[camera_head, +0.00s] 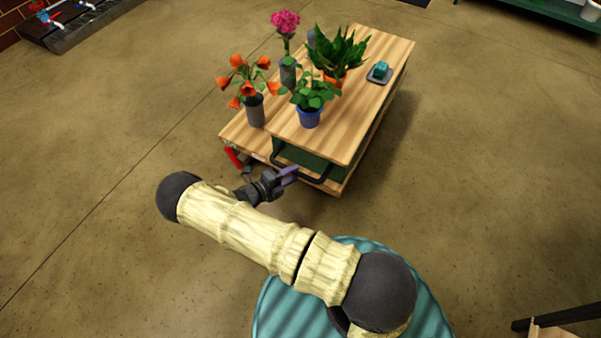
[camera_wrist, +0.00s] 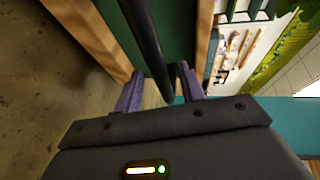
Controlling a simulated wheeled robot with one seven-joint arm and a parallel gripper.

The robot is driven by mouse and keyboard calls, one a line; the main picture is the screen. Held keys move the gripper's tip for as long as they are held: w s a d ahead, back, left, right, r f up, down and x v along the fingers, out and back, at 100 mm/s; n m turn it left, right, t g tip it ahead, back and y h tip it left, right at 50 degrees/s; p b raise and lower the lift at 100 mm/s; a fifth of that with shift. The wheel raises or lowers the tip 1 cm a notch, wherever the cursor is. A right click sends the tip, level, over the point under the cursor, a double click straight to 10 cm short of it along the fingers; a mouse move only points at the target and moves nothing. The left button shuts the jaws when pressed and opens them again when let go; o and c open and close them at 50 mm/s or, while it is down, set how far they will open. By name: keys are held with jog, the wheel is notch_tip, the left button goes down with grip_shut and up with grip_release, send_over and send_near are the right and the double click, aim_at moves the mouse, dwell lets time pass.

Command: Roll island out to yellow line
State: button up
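The island (camera_head: 385,55) is a wheeled cart with a striped wooden top and a dark green body. It stands in the upper middle of the head view. A black bar handle (camera_head: 318,181) runs along its near end. My gripper (camera_head: 290,172) is at this handle. In the wrist view, the handle bar (camera_wrist: 147,40) passes between the purple fingers of my gripper (camera_wrist: 160,72). The fingers stand apart, with a gap between the left finger and the bar. A red lever-like part (camera_head: 233,156) is low at the island's near left corner. No yellow line shows in either view.
Potted plants and vases, such as a blue pot (camera_head: 310,117) and a grey vase (camera_head: 255,111), stand on the island. A small teal item (camera_head: 381,70) sits at its right side. Brown floor (camera_head: 90,160) is open to the left. A dark trough (camera_head: 75,28) is at the upper left.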

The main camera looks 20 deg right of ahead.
jog(key=b+x, duration=0.1)
jog(key=x, duration=0.3)
grip_shut()
